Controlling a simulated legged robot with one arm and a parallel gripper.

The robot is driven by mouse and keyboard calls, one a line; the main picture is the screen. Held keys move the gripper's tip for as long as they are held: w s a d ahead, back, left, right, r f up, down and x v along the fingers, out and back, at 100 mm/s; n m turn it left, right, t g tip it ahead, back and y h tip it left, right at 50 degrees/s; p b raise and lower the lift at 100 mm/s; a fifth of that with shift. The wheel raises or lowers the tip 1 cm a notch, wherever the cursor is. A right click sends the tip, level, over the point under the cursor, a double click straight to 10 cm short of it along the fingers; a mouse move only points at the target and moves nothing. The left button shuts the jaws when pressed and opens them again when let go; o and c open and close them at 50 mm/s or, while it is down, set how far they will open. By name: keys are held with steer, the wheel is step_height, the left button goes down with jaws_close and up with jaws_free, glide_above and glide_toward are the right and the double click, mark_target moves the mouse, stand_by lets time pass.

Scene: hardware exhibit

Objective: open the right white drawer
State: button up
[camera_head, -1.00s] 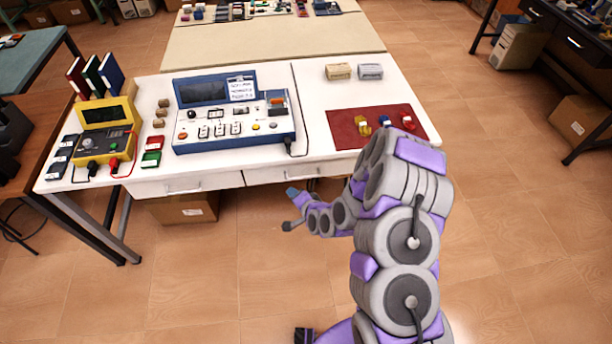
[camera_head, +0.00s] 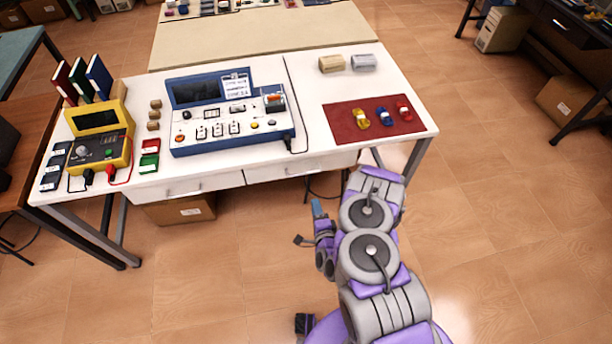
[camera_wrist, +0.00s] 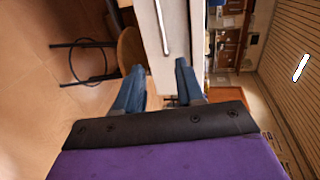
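The right white drawer (camera_head: 320,164) is under the front edge of the white table and looks shut. Its pale handle (camera_head: 300,169) is on its front. In the wrist view, a white front (camera_wrist: 148,22) with a bar handle (camera_wrist: 161,28) stands beyond the fingers, turned on its side. My gripper (camera_head: 308,224) is in front of and below the right drawer, apart from it. In the wrist view its two blue fingers (camera_wrist: 158,80) are spread, with nothing between them.
The left white drawer (camera_head: 187,186) is beside it, also shut. A blue-and-white console (camera_head: 230,125), a yellow meter (camera_head: 100,150) and a red mat (camera_head: 345,128) are on the table. A cardboard box (camera_head: 180,210) is below. Floor in front is clear.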

steer(key=b+x, duration=0.5)
steer(key=x, duration=1.2)
steer(key=shift+a, duration=0.15)
steer(key=shift+r, duration=0.1)
steer(key=shift+c, duration=0.4)
jaws_close()
